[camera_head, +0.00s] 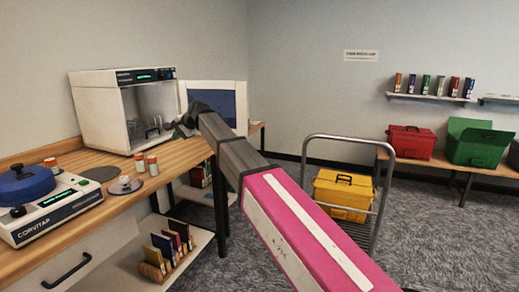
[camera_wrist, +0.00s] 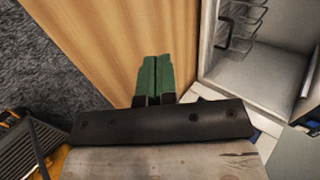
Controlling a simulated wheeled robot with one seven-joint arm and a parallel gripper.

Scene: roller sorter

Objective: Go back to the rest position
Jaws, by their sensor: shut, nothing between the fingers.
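My gripper (camera_wrist: 155,82) shows in the wrist view with its two green fingers pressed together and nothing between them. It hangs over the wooden bench top near the bench's edge. In the head view my arm reaches forward from the lower right, and the dark gripper end (camera_head: 188,122) is in front of the white cabinet.
An open white cabinet (camera_head: 97,110) with a wire rack stands on the wooden bench (camera_head: 118,205); its opening is close right of my gripper in the wrist view (camera_wrist: 276,62). Small jars and a blue-lidded device (camera_head: 48,215) sit nearer. A trolley with a yellow toolbox (camera_head: 343,190) stands right.

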